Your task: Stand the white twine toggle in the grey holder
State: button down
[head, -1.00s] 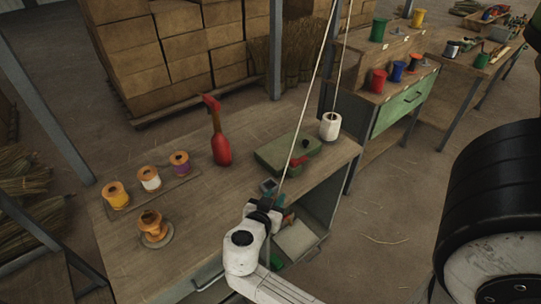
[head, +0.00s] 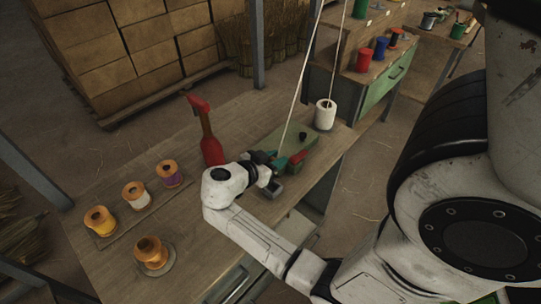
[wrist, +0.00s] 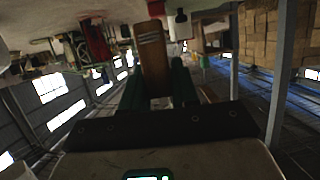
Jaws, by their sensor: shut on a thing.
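My gripper (head: 280,160) is at the front part of the workbench, beside the green block. It is shut on a brown wooden piece that stands between the green fingers in the wrist view (wrist: 153,60); I take this as the toggle. A small grey thing (head: 273,189), probably the holder, sits on the bench just below and in front of the gripper. The fingers appear above and apart from it. The toggle's lower end is hidden in the head view.
A green block (head: 268,147) with a black knob and red part is beside the gripper. A white twine spool (head: 325,114) stands behind it.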

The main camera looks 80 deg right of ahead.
jog(key=shift+f+b, duration=1.65)
jog(key=shift+f, duration=1.15)
notch_tip(320, 180, down, 3)
jog(key=b, duration=0.3)
jog(key=shift+r, duration=0.1)
jog(key=shift+b, duration=0.4)
jog(key=shift+a, duration=0.1)
jog(key=c, duration=0.8)
grip_release()
jog(key=shift+w, duration=0.1)
jog(key=b+v, duration=0.2)
jog(key=v, duration=0.8)
jog(key=shift+w+a+r, duration=0.15)
jog(key=shift+a, duration=0.2)
